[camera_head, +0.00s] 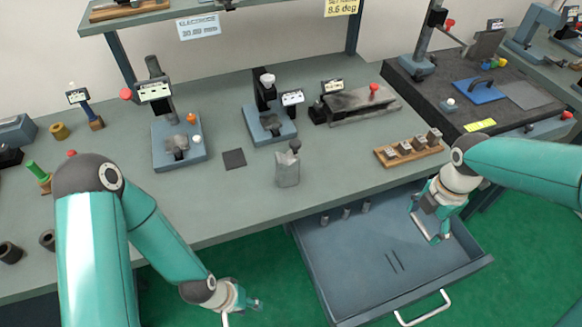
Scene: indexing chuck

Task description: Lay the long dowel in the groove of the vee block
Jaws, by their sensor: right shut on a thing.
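My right gripper (437,240) points down inside the open drawer, low over its floor at the right. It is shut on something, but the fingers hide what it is. Two thin dark marks (396,261) lie on the drawer floor to its left; I cannot tell whether they are rods or slots. A grey metal block (287,172) with a dark knob on top stands near the bench's front edge. I cannot make out a groove in it, nor tell which piece is the vee block. My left gripper (256,303) hangs over the green floor, left of the drawer; its jaws are unclear.
The drawer (340,288) is pulled out below the bench (230,200). Several short grey cylinders (346,213) stand along its back. Gauge stands (180,145), a long grey fixture (360,104) and a wooden rack (408,152) stand on the bench. The bench's front middle is mostly clear.

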